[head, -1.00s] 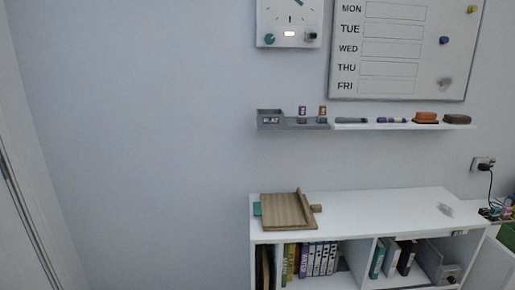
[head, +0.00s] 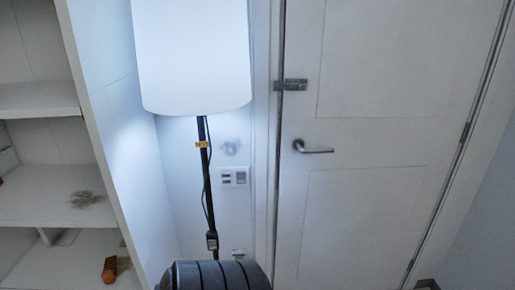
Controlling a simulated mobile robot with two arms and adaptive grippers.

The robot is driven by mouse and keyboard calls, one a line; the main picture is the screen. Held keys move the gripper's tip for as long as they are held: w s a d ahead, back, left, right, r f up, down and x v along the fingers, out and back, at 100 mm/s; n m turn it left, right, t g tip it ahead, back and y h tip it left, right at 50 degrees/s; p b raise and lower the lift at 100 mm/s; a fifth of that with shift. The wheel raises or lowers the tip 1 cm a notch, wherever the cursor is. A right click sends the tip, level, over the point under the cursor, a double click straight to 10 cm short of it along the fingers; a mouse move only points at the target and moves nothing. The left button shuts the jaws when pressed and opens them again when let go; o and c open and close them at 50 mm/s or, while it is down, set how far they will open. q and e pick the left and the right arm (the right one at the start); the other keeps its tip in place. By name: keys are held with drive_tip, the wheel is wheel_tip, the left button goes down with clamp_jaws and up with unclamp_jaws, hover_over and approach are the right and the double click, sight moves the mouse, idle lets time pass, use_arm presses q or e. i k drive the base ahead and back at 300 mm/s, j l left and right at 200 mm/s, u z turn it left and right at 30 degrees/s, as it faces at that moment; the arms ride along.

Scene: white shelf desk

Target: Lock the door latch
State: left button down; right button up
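The door latch (head: 292,84) is a small grey metal piece at the left edge of the white door (head: 390,130), above the handle. It reaches across the gap between door and frame, but it is too small to tell whether it is locked. The silver lever handle (head: 315,149) sits below it and points right. The door looks closed. Neither of my grippers is in view.
A floor lamp with a white shade (head: 195,55) and dark pole (head: 206,180) stands left of the door. A white shelf unit (head: 112,130) is at the far left. A dark ribbed object (head: 212,276) is at the bottom. A wall switch panel (head: 234,177) is beside the frame.

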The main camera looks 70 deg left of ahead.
sight(301, 86)
drive_tip(key=u, duration=1.9)
